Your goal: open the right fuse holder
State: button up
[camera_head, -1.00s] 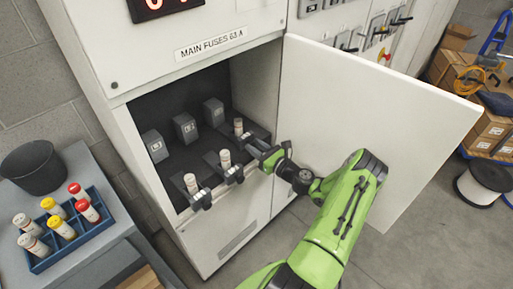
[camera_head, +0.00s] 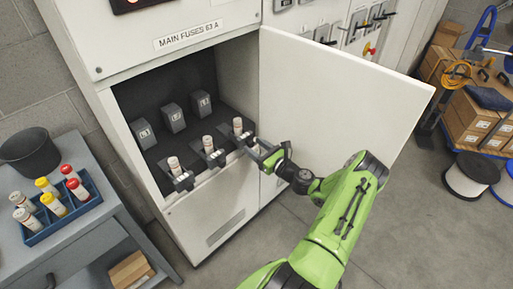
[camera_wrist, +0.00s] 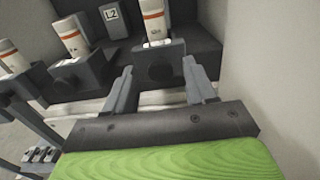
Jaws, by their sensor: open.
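The right fuse holder (camera_head: 246,140) is the rightmost of three in the cabinet's lower bay. Its dark front part is out from the block behind, and a pale fuse (camera_head: 238,125) with an orange band stands in it. In the wrist view its dark front with a round knob (camera_wrist: 160,69) faces me, with the fuse (camera_wrist: 154,20) above. My gripper (camera_head: 258,150) is open just in front of this holder. In the wrist view the fingers (camera_wrist: 159,72) point toward either side of the knob with nothing gripped. I cannot tell whether they touch the holder.
The middle holder (camera_head: 214,158) and left holder (camera_head: 182,180) also stand out with fuses upright. The open cabinet door (camera_head: 345,95) is close on the right. A side table holds a blue tray (camera_head: 62,222) of fuses and a black bin (camera_head: 35,160). Floor in front is clear.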

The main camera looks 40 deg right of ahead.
jog(key=s+p, duration=0.1)
jog(key=s, duration=1.4)
jog(key=shift+s+d+p, duration=0.25)
jog(key=shift+s+p, duration=0.1)
